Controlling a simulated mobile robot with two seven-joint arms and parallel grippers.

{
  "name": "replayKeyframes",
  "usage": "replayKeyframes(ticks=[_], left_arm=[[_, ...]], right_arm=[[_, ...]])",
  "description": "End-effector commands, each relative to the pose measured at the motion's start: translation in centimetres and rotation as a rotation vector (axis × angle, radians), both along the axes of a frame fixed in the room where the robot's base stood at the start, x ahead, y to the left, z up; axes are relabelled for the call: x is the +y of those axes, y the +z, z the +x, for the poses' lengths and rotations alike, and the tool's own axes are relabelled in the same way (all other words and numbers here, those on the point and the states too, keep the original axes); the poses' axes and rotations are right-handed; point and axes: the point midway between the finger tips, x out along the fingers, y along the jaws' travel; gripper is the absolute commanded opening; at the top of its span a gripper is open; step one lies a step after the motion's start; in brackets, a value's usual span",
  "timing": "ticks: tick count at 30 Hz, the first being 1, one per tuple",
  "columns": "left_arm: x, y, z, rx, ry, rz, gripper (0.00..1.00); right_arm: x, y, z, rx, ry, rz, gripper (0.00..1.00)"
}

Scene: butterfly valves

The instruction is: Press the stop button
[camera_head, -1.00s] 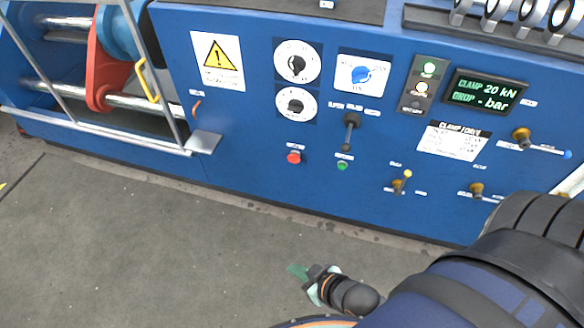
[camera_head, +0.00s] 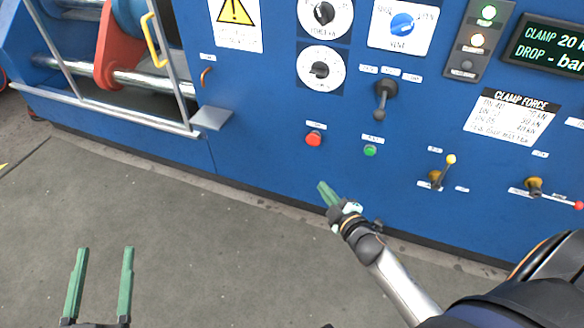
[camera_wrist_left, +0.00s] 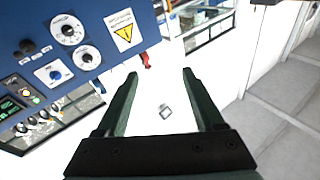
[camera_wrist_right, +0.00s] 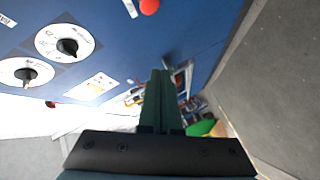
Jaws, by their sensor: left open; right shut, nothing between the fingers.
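The red stop button (camera_head: 314,138) is a round cap low on the blue panel, under the two white dials. It also shows at the top edge of the right wrist view (camera_wrist_right: 149,6). My right gripper (camera_head: 327,190) is shut and empty. In the head view its green fingertips appear below the red button, apart from it. In the right wrist view the closed fingers (camera_wrist_right: 160,72) leave the button up and to the left. My left gripper (camera_head: 105,249) is open and empty over the floor at lower left; its spread fingers fill the left wrist view (camera_wrist_left: 159,75).
A green button (camera_head: 370,150) sits right of the red one, with a black lever (camera_head: 383,98) above it. A yellow-tipped lever (camera_head: 440,172) is further right. A metal ledge (camera_head: 212,117) juts out on the left. The floor in front is clear.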

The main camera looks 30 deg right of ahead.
Motion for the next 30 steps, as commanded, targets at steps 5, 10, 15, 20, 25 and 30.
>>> replayKeyframes(ticks=[5, 10, 15, 20, 25, 30], left_arm=[[-1.0, 0.3, -1.9, -0.261, -0.058, -0.015, 0.70], [-1.6, 1.9, -4.5, -0.455, -0.103, -0.029, 0.70], [-1.9, 2.9, -6.3, -0.563, -0.130, -0.037, 0.70], [-2.0, 3.5, -6.8, -0.594, -0.138, -0.040, 0.70], [-2.0, 3.6, -6.8, -0.593, -0.138, -0.040, 0.70], [-2.0, 3.5, -6.8, -0.592, -0.137, -0.040, 0.70]], right_arm=[[-2.9, -4.3, 3.9, -0.093, 0.036, -0.246, 0.00], [-4.7, -6.1, 6.3, -0.140, 0.062, -0.428, 0.00], [-5.6, -6.7, 7.5, -0.158, 0.077, -0.529, 0.00], [-5.9, -6.6, 7.8, -0.162, 0.082, -0.558, 0.00], [-5.9, -6.5, 7.7, -0.161, 0.082, -0.556, 0.00], [-5.8, -6.5, 7.7, -0.161, 0.081, -0.556, 0.00]])
